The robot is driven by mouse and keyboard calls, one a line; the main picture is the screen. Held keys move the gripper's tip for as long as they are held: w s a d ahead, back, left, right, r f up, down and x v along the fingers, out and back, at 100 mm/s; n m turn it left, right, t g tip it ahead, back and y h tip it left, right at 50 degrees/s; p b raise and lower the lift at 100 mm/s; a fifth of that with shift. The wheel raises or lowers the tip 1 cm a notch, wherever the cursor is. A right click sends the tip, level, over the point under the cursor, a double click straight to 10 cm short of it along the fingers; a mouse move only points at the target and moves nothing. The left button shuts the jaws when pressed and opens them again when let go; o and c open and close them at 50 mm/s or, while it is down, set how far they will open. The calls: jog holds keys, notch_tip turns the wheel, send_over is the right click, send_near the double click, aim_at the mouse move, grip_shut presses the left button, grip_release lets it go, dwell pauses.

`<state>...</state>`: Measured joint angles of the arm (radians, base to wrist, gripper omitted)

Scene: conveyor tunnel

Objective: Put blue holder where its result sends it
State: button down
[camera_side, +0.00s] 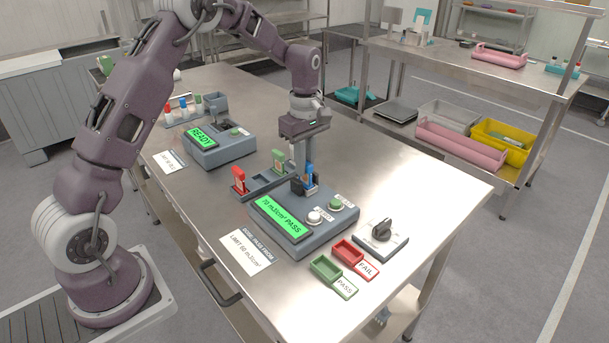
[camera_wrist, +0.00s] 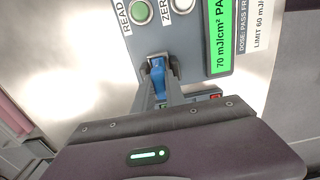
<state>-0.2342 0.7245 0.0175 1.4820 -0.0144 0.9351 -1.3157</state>
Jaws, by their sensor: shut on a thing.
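The blue holder (camera_side: 309,173) stands upright at the back edge of the dose reader, and my gripper (camera_side: 303,182) is shut on it. In the wrist view, the blue holder (camera_wrist: 160,70) is between my two fingers. Its lower end is hidden, so I cannot tell whether it sits in a slot. The green display (camera_side: 281,218) reads "70 mJ/cm² PASS". A card (camera_side: 245,253) beside it reads "LIMIT 60 mJ/cm²". The green tray (camera_side: 325,268) is labelled PASS and the red tray (camera_side: 348,251) is labelled FAIL; both look empty.
A red holder (camera_side: 239,180) and a green holder (camera_side: 279,160) stand in a grey rack (camera_side: 262,188) left of my gripper. A second device (camera_side: 219,146) shows READY. The right of the table is clear.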

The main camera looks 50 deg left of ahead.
jog(key=shift+r, duration=0.15)
dwell(0.5)
jog(key=shift+r, duration=1.35)
jog(key=shift+r, duration=1.8)
jog(key=s+d+f, duration=0.1)
jog(key=s+d, duration=0.5)
jog(key=d, duration=0.4)
jog(key=s+d+f, duration=0.1)
jog(key=s+d, duration=0.4)
jog(key=d, duration=0.5)
jog(key=shift+s+a+f, duration=0.1)
jog(key=shift+a+f, duration=0.05)
jog(key=shift+f, duration=1.2)
jog(key=shift+s+a+f, duration=0.1)
jog(key=shift+f, duration=1.25)
